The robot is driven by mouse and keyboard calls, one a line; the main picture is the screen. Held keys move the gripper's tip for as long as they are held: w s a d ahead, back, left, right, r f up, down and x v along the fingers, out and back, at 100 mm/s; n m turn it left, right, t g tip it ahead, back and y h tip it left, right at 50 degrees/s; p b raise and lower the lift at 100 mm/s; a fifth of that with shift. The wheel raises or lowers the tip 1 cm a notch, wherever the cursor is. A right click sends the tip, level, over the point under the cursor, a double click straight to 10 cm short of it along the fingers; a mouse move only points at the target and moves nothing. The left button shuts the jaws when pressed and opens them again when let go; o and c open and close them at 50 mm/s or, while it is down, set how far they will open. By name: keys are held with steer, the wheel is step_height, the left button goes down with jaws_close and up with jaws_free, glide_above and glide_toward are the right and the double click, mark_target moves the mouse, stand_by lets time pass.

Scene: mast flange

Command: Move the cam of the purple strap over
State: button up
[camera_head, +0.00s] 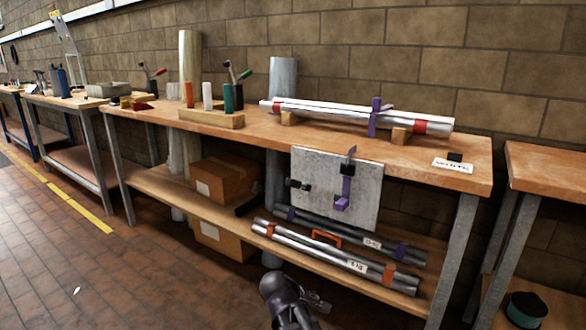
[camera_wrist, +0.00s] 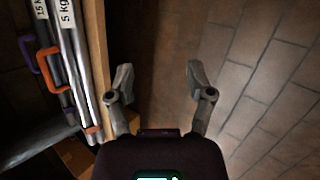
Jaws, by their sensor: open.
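A purple strap (camera_head: 373,122) wraps the silver tube (camera_head: 330,113) lying on the bench top. More purple strap (camera_head: 347,187) hangs down the front of a grey plate (camera_head: 310,170) at the bench's front edge. A black piece (camera_head: 347,169), possibly the cam, sits on this strap near the plate's top, with a purple end (camera_head: 341,203) sticking out below. I cannot tell the cam's position. My gripper (camera_wrist: 160,85) is open and empty in the wrist view, beside the lower shelf. In the head view my gripper (camera_head: 312,306) is low in front of the bench, below the plate.
Tubes (camera_head: 330,257) with an orange handle (camera_head: 326,238) lie on the lower shelf, labelled 5 kg and 15 kg. A wooden block (camera_head: 212,118) holds coloured cylinders.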

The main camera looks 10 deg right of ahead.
steer(key=w+a+r+n+t+h+p, duration=0.25)
steer(key=r+n+p, duration=0.2)
steer(key=r, duration=0.45)
steer(key=w+a+r+n+t+h+p, duration=0.2)
steer(key=w+r+n+p, duration=0.25)
steer(key=r, duration=0.45)
steer(key=n+t+h+p, duration=0.1)
steer(key=n+t+p, duration=0.45)
steer(key=n, duration=0.25)
glide_toward(293, 182)
steer(key=a+f, duration=0.1)
steer(key=a, duration=0.1)
steer(key=shift+s+a+f, duration=0.1)
steer(key=shift+s+a, duration=0.1)
steer(key=shift+a, duration=0.05)
steer(key=shift+w+d, duration=0.1)
steer(key=x, duration=1.3)
steer(key=shift+w+d, duration=0.1)
steer(key=shift+d, duration=0.25)
steer(key=shift+c, duration=0.2)
jaws_close()
